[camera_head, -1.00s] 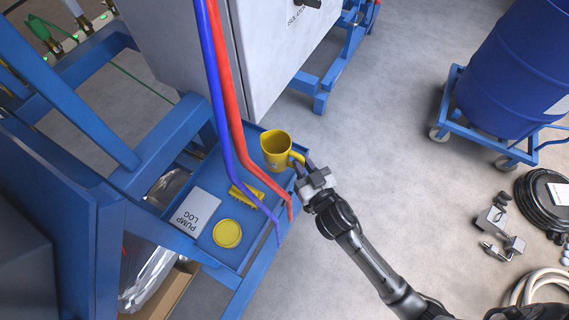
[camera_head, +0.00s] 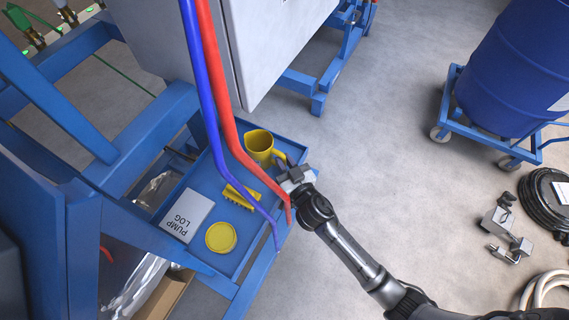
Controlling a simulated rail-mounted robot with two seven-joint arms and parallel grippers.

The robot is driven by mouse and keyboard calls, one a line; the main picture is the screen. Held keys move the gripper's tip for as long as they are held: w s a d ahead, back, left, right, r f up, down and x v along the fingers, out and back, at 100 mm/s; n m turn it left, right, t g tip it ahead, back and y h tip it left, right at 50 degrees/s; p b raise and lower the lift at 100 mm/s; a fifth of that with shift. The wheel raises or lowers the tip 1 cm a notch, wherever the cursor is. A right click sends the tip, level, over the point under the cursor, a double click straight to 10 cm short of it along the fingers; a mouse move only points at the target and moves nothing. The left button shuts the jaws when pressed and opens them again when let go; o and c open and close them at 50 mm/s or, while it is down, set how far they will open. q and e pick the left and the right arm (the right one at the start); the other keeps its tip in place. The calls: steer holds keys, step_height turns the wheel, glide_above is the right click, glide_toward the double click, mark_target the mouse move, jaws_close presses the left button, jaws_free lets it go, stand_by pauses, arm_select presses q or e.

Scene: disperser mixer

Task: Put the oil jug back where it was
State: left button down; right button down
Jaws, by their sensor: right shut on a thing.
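The yellow oil jug (camera_head: 259,146) is at the far right corner of the blue tray (camera_head: 207,259), upright and open at the top. I cannot tell whether its base touches the tray. My right gripper (camera_head: 285,168) is shut on the jug's handle, on the jug's right side. The fingertips are partly hidden by the gripper body. My left gripper is not in view.
The tray also holds a pump log (camera_head: 187,215), a yellow round lid (camera_head: 221,237) and a yellow brush-like block (camera_head: 240,196). A red hose (camera_head: 233,135) and a blue hose (camera_head: 213,135) hang across the tray, just left of the jug. A blue drum (camera_head: 515,75) stands on a wheeled dolly at right. Open floor lies between.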

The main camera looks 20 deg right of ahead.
steer(key=shift+r, duration=0.1)
steer(key=c, duration=1.1)
jaws_free()
steer(key=shift+s, duration=0.2)
steer(key=s+p, duration=0.2)
steer(key=s, duration=0.9)
steer(key=shift+s+d, duration=0.25)
steer(key=shift+d, duration=0.1)
